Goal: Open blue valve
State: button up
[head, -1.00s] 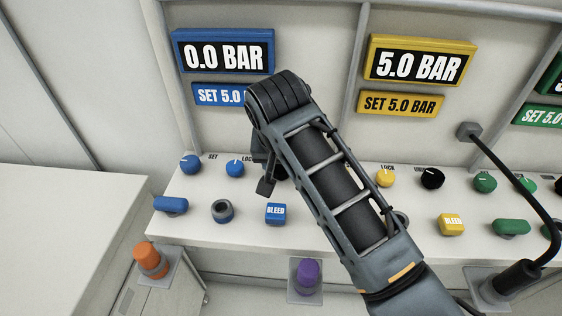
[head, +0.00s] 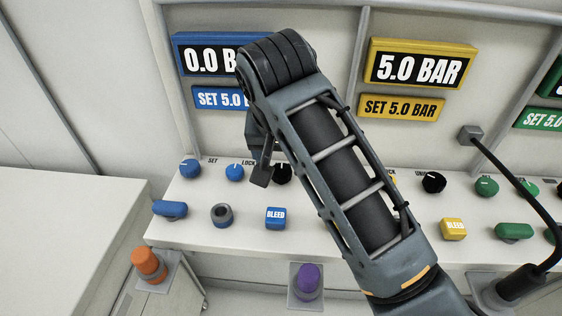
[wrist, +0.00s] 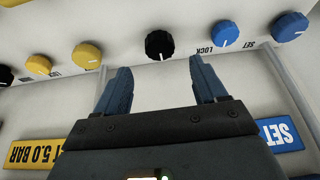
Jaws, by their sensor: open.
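The blue valve handle (head: 170,209) lies on the near left of the white panel, its lever pointing sideways to the right. It is not in the wrist view. My gripper (head: 262,172) hangs above the panel, up and to the right of the blue handle and well apart from it. In the wrist view my gripper (wrist: 160,64) is open and empty, its two fingers spread below a black knob (wrist: 159,45). A blue display (head: 215,54) reads 0.0 and is partly covered by my arm.
Blue knobs (head: 190,169), a grey ring fitting (head: 222,214) and a blue BLEED button (head: 276,217) sit near the handle. Yellow (head: 453,229) and green (head: 514,231) controls stand to the right. Orange (head: 149,262) and purple (head: 308,278) plugs are below the panel's front edge.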

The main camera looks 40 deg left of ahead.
aim_at(172, 211)
jog(key=k, duration=1)
